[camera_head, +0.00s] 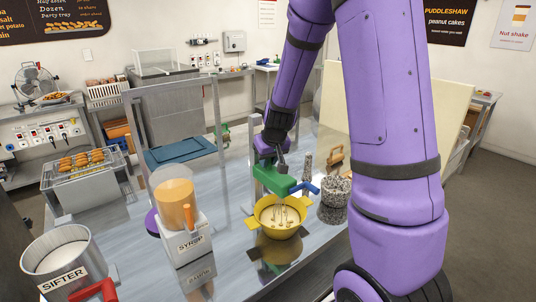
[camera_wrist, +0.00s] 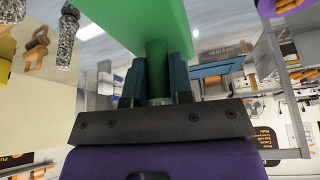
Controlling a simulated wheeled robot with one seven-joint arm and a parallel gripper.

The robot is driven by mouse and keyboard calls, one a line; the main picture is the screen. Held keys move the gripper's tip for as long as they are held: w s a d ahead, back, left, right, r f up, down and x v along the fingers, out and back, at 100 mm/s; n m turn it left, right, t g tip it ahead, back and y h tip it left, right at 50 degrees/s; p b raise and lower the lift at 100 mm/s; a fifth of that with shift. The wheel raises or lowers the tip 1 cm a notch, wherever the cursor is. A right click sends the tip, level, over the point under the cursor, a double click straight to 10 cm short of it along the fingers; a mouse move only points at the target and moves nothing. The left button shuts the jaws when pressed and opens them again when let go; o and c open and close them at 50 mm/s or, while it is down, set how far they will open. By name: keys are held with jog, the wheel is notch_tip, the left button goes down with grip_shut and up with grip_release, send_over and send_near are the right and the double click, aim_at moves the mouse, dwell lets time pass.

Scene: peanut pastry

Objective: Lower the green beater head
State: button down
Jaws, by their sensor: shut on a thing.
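The green beater head (camera_head: 272,181) is on the mixer at the middle of the counter, with a blue piece (camera_head: 306,188) at its right end. It sits close above a yellow bowl (camera_head: 262,226) with pale contents; thin wires show inside the bowl. My gripper (camera_head: 282,163) reaches down to the head from above and behind. In the wrist view the dark fingers of my gripper (camera_wrist: 160,72) are shut on a narrow green part of the beater head (camera_wrist: 150,22). The bowl is not visible in the wrist view.
A syrup dispenser (camera_head: 191,242) stands left of the mixer. A speckled container (camera_head: 335,200) and a speckled cylinder (camera_head: 307,166) stand to its right. A sifter (camera_head: 65,265) is at the front left.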

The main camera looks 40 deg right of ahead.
jog(key=shift+s+f, duration=0.1)
jog(key=shift+f, duration=0.1)
jog(key=c, duration=1)
grip_release()
jog(key=shift+r, duration=0.15)
jog(key=shift+r, duration=0.3)
jog(key=v, duration=1)
jog(key=shift+a, duration=0.1)
jog(key=shift+n+t+y, duration=0.3)
jog(key=shift+n+y, duration=0.1)
jog(key=shift+n, duration=0.5)
jog(key=s+a+r, duration=0.3)
jog(key=s+a, duration=0.1)
jog(key=s, duration=0.3)
jog(key=s+a+r, duration=0.4)
jog(key=s, duration=0.4)
jog(key=s+a+r, duration=0.4)
jog(key=s, duration=0.3)
jog(key=shift+s+a+r, duration=0.1)
jog(key=shift+s+r, duration=0.05)
jog(key=shift+s, duration=0.25)
